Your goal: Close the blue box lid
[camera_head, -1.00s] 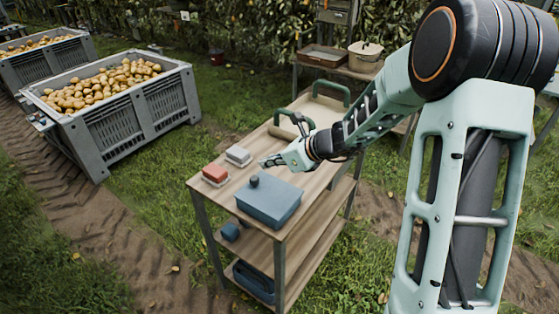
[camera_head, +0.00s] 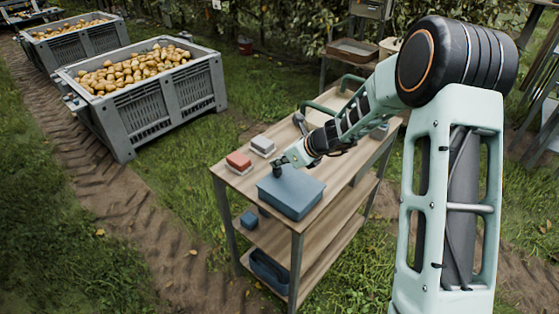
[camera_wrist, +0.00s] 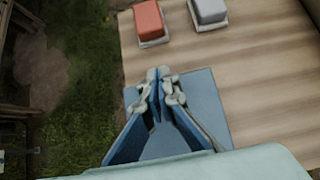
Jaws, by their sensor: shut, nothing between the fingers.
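The blue box (camera_head: 290,193) stands on the wooden top of the cart, near its front left corner. Its flat blue top looks level in the head view; I cannot tell whether a gap is left under the lid. My gripper (camera_head: 278,168) is over the back left edge of the box, where the dark knob is hidden or merges with the fingertips. In the wrist view my gripper (camera_wrist: 158,75) is shut with its fingertips together and nothing between them. The blue box top (camera_wrist: 203,95) shows below and to the right of the fingers. I cannot tell whether they touch it.
A red box (camera_head: 238,160) and a grey-white box (camera_head: 263,144) stand on the cart top (camera_head: 240,180) behind the blue box. A small blue item (camera_head: 249,219) and a dark blue container (camera_head: 268,270) are on lower shelves.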

